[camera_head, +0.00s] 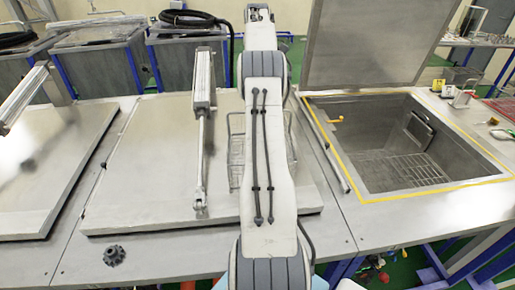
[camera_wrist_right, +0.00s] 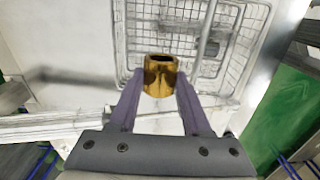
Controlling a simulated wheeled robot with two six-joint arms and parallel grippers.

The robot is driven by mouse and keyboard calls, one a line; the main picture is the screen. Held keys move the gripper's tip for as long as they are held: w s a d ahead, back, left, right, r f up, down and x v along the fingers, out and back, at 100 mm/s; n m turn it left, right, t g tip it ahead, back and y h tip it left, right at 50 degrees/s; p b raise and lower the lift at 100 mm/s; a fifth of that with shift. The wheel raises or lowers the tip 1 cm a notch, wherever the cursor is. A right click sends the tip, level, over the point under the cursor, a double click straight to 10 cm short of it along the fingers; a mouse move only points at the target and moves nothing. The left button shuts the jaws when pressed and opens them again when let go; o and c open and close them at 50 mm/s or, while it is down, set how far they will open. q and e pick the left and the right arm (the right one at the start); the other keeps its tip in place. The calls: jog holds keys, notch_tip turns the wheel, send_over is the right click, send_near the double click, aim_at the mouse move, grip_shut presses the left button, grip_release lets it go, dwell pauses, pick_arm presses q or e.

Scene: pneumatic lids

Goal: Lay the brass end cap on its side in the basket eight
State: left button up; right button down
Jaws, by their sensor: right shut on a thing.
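The brass end cap (camera_wrist_right: 160,72) is a short golden cylinder with a dark opening, in the right wrist view. My right gripper (camera_wrist_right: 160,82) is shut on it, one finger on each side. A wire basket (camera_wrist_right: 262,50) lies beyond the cap in that view, with a bar across it; I cannot tell the cap's height above it. In the head view the wire basket (camera_head: 236,150) sits on a closed lid, and my arm hides its middle. No number is readable on it. The cap and right gripper are hidden in the head view, and my left gripper is not in view.
The closed lid (camera_head: 150,170) carries a pneumatic cylinder (camera_head: 203,90) left of the basket. At right, a tank (camera_head: 370,115) stands open under a raised lid (camera_head: 365,45), with a wire rack (camera_head: 405,168) inside. A black knob (camera_head: 114,256) lies at the front left.

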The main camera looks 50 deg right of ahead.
notch_tip(320, 180, down, 15)
jog(key=shift+f+p, duration=0.1)
jog(key=shift+p, duration=1.1)
notch_tip(320, 180, down, 4)
jog(key=shift+r+p, duration=0.1)
jog(key=shift+p, duration=0.65)
jog(key=shift+f, duration=0.35)
jog(key=shift+f, duration=0.1)
jog(key=shift+f, duration=0.1)
jog(key=shift+c, duration=1.8)
grip_release()
